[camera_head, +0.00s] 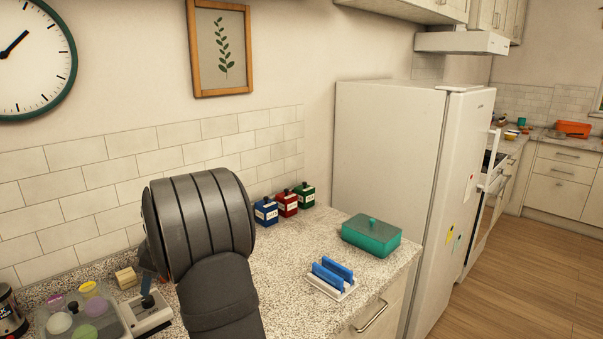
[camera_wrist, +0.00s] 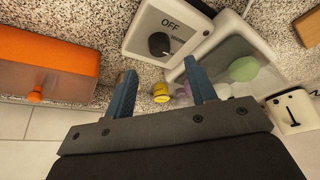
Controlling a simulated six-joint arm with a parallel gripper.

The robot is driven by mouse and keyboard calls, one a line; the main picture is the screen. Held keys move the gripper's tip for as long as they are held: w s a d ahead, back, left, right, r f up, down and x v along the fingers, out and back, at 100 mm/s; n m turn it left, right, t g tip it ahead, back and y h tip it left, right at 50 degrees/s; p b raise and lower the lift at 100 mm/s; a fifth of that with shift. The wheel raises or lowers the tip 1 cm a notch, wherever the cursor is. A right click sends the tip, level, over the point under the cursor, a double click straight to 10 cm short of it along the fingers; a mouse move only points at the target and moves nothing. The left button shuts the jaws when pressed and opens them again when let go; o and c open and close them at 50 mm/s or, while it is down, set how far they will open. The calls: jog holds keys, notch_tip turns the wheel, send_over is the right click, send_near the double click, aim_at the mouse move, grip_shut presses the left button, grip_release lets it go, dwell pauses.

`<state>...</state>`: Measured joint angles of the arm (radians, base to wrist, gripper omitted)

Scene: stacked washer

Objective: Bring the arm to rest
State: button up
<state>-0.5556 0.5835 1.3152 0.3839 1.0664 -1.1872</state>
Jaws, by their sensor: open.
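My gripper (camera_wrist: 160,72) shows in the wrist view with its two blue fingers spread apart. Nothing is between the fingertips, and I see no object held. The fingers are over the speckled counter, near a white box (camera_wrist: 150,22) with a black knob and the word OFF. In the head view my dark grey arm (camera_head: 200,225) is raised over the left part of the counter (camera_head: 270,285) and hides part of it. The fingers are mostly hidden behind the arm there.
A grey tray (camera_wrist: 225,45) with coloured round items lies by the right finger. An orange box (camera_wrist: 45,65) is at left. In the head view, blue, red and green canisters (camera_head: 287,204), a teal box (camera_head: 372,237) and a blue rack (camera_head: 332,279) stand right of my arm. A fridge (camera_head: 390,170) stands beyond.

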aim_at(147, 299)
jog(key=x, duration=0.6)
jog(key=shift+a+f, duration=0.1)
